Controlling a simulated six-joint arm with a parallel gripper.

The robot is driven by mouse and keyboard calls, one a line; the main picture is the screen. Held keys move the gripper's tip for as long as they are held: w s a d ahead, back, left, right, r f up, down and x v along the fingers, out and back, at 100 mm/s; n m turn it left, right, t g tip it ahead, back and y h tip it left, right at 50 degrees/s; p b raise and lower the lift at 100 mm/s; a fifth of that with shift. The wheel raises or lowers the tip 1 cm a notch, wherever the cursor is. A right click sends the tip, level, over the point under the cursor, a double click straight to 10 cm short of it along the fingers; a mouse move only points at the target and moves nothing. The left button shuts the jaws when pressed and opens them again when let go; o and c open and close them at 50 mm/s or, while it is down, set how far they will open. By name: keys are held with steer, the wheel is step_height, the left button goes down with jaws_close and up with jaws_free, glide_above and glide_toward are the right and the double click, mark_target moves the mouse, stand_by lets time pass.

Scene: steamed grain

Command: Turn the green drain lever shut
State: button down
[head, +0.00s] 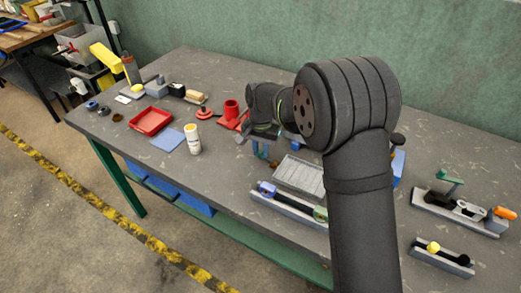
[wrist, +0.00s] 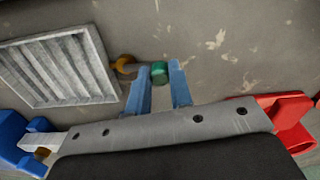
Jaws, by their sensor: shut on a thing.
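The green drain lever (wrist: 159,72) shows in the wrist view as a short green grip between the two blue fingers of my gripper (wrist: 160,78). My gripper is shut on it. A brass fitting (wrist: 123,64) sits just left of the lever, beside the ribbed grey drain plate (wrist: 62,70). In the head view my gripper (head: 262,152) points down at the table left of the drain plate (head: 299,174). The lever is mostly hidden there, and its turn angle cannot be told.
A red fixture (wrist: 285,120) stands right of my gripper in the wrist view, with a blue part (wrist: 20,135) at lower left. In the head view, a white bottle (head: 193,139), blue mat (head: 167,139) and red tray (head: 151,121) lie left. Rail fixtures (head: 462,213) stand right.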

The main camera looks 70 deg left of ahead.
mark_target(261, 151)
steer(key=c, duration=1.3)
jaws_free()
step_height(261, 151, up, 17)
steer(key=shift+r, duration=0.2)
steer(key=shift+f, duration=0.1)
step_height(261, 151, down, 17)
steer(key=shift+f, duration=0.15)
stand_by(0.3)
